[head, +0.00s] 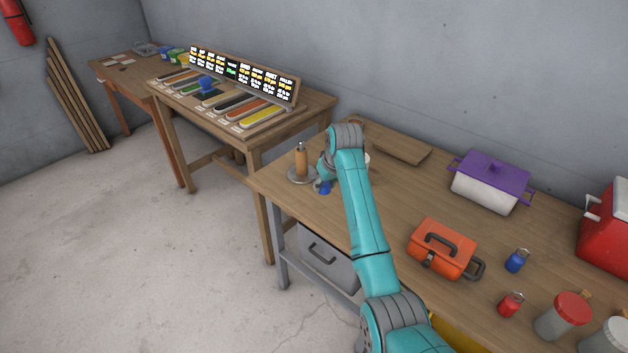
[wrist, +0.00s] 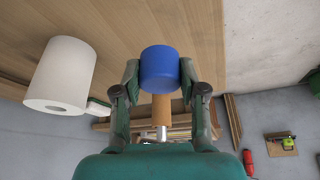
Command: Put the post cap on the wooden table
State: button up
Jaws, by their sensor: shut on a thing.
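A blue cylindrical cap (wrist: 160,68), which I take for the post cap, sits between the two fingers of my gripper (wrist: 160,82) in the wrist view. In the head view my gripper (head: 325,178) is low over the left end of the wood-topped bench, partly hidden by my arm. The blue cap (head: 323,188) shows below it; I cannot tell whether it touches the bench. The wooden table (head: 240,136) with wooden legs stands left of and behind the bench, bearing a lit sign and coloured trays.
A wooden post on a round metal base (head: 301,162) stands just left of my gripper. A white roll (wrist: 62,75) is close by. The bench (head: 395,205) also holds an orange toolbox (head: 442,248), a purple-lidded pot (head: 490,181), a board (head: 392,144) and several jars.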

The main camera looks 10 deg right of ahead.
jog(key=shift+a+f, duration=0.1)
send_over(322, 205)
jog(key=s, duration=0.1)
jog(key=shift+d+f, duration=0.2)
jog(key=shift+f, duration=2.2)
jog(key=shift+f, duration=0.1)
jog(key=shift+f, duration=0.65)
jog(key=shift+f, duration=0.2)
jog(key=o, duration=1)
